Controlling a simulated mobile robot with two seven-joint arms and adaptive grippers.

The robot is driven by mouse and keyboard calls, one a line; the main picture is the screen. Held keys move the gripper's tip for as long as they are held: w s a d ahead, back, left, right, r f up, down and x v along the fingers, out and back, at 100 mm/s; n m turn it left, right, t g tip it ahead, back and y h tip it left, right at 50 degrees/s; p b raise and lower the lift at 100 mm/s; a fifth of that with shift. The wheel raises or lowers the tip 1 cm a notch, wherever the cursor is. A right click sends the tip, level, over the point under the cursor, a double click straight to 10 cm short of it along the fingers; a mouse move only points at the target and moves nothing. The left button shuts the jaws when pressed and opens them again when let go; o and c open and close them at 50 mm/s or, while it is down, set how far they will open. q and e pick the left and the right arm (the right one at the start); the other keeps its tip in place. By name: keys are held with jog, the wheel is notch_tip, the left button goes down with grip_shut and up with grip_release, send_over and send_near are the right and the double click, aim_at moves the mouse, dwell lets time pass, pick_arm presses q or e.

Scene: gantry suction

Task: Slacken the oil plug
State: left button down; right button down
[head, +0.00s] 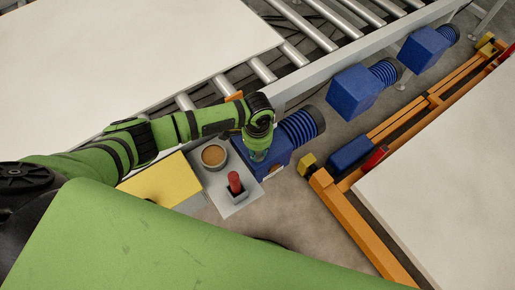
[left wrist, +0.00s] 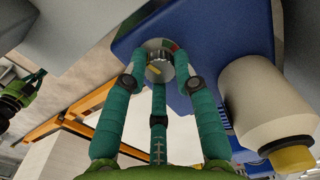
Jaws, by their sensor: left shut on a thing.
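The oil plug (left wrist: 160,67) is a round metal piece with a yellow mark, set on the blue gearbox (left wrist: 220,28) in the left wrist view. My left gripper (left wrist: 160,75) has its green fingers around the plug and is shut on it. In the head view my left gripper (head: 259,153) points down at the near end of the nearest blue gearbox (head: 278,150) and hides the plug. What seems to be my right gripper (left wrist: 32,82) shows small at the left of the left wrist view; its fingers are unclear.
A grey tray (head: 212,182) with a tan round cup (head: 213,155) and a red-topped piece (head: 235,182) stands beside the gearbox, next to a yellow box (head: 160,182). A roller conveyor (head: 305,25) runs behind. A cream cylinder (left wrist: 265,100) is close right of my fingers.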

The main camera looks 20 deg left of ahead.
pick_arm(q)
jog(key=c, duration=1)
grip_release()
jog(key=shift+o, duration=0.2)
jog(key=shift+r, duration=0.35)
notch_tip(320, 180, up, 11)
